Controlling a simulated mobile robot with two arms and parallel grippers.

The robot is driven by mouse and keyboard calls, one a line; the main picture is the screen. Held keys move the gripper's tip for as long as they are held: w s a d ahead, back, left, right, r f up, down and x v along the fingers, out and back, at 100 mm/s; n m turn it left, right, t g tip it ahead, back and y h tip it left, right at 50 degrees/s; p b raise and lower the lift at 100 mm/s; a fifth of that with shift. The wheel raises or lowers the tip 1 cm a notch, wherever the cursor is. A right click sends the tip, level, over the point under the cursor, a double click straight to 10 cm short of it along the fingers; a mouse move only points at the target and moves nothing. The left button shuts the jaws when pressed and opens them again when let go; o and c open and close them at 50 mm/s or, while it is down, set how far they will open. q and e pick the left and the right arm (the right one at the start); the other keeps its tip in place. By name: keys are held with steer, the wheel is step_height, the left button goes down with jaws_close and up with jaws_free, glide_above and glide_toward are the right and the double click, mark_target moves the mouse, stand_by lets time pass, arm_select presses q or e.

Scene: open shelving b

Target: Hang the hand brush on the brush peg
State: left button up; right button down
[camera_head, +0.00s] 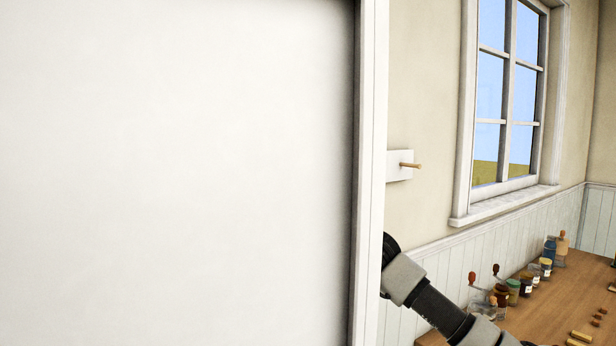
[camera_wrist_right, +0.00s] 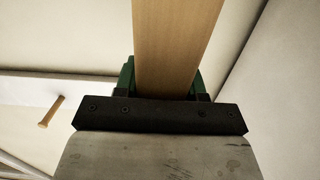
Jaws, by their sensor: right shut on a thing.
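The brush peg (camera_head: 410,165) is a short wooden peg on a small white backplate on the beige wall, just right of the white panel's edge. It also shows at the left of the right wrist view (camera_wrist_right: 51,111), bare. My right gripper (camera_wrist_right: 164,78) is shut on a flat light-wood piece, the hand brush (camera_wrist_right: 178,35), which runs up out of the picture between the green fingers. Its bristles are not seen. The peg is to the left of the gripper there, apart from the brush. In the head view the gripper is hidden behind the white panel; only my right arm shows.
A large white panel (camera_head: 180,170) fills the left of the head view and blocks much of the sight. A window (camera_head: 507,95) is right of the peg. A wooden counter (camera_head: 550,305) with several jars and bottles stands at the lower right. The wall around the peg is clear.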

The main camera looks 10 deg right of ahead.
steer(key=shift+b, duration=0.3)
steer(key=shift+r+p+x, duration=0.2)
steer(key=shift+p+x, duration=0.65)
steer(key=shift+x, duration=1.2)
stand_by(0.6)
stand_by(1.2)
steer(key=shift+f+b, duration=0.4)
steer(key=shift+b, duration=0.4)
stand_by(0.5)
steer(key=c, duration=0.6)
jaws_free()
steer(key=shift+o, duration=0.2)
steer(key=shift+f, duration=0.1)
